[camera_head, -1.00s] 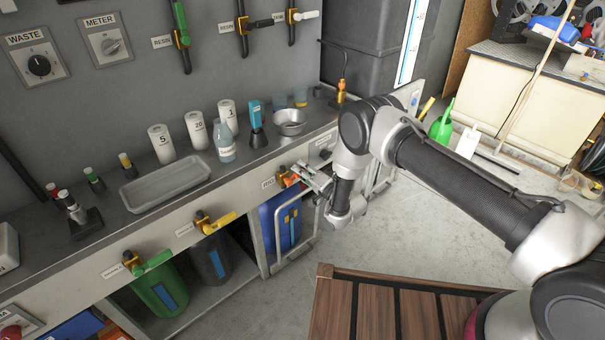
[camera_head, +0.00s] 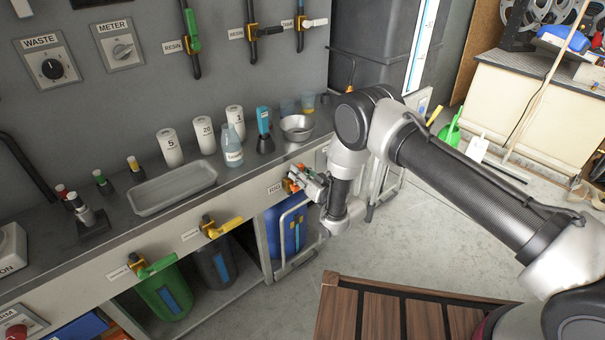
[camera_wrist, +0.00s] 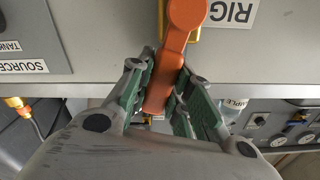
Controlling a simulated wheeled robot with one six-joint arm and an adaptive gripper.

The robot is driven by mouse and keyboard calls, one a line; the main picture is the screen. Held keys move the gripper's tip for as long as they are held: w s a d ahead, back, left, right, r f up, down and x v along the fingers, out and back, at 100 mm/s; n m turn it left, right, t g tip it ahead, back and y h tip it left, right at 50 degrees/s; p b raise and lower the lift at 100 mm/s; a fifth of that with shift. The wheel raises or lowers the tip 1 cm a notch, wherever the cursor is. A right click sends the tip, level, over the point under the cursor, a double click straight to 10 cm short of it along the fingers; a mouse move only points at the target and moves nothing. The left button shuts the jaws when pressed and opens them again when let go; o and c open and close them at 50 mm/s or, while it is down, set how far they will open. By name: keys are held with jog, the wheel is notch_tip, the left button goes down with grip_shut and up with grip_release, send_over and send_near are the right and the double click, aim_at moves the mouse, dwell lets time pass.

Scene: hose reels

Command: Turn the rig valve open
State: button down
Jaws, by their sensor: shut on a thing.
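The rig valve has an orange handle (camera_wrist: 163,85) on a yellow body (camera_wrist: 197,33), beside the RIG label (camera_wrist: 232,12) on the bench's front panel. In the wrist view the handle hangs from its round hub between my fingers. My gripper (camera_wrist: 159,97) is shut on the lower part of the handle, with a green-padded finger on each side. In the head view my gripper (camera_head: 312,185) is at the panel by the RIG label (camera_head: 274,189), and only a little orange of the valve shows. My fingers and wrist hide the rest there.
A yellow-handled valve (camera_head: 222,227) and a green-handled valve (camera_head: 152,267) are on the same panel to the left. A metal rail (camera_head: 283,240) stands below my gripper. A slatted wooden surface (camera_head: 385,308) is in front. Grey floor (camera_head: 440,225) is open at right.

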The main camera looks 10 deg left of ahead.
jog(key=shift+s+a+r+n, duration=0.1)
jog(key=shift+s+a+n, duration=0.25)
jog(key=shift+n, duration=0.45)
jog(key=shift+s+a+n, duration=0.2)
jog(key=shift+s+n, duration=0.2)
jog(key=shift+n, duration=0.4)
jog(key=c, duration=1.3)
grip_release()
jog(key=v, duration=1.2)
jog(key=shift+s, duration=0.1)
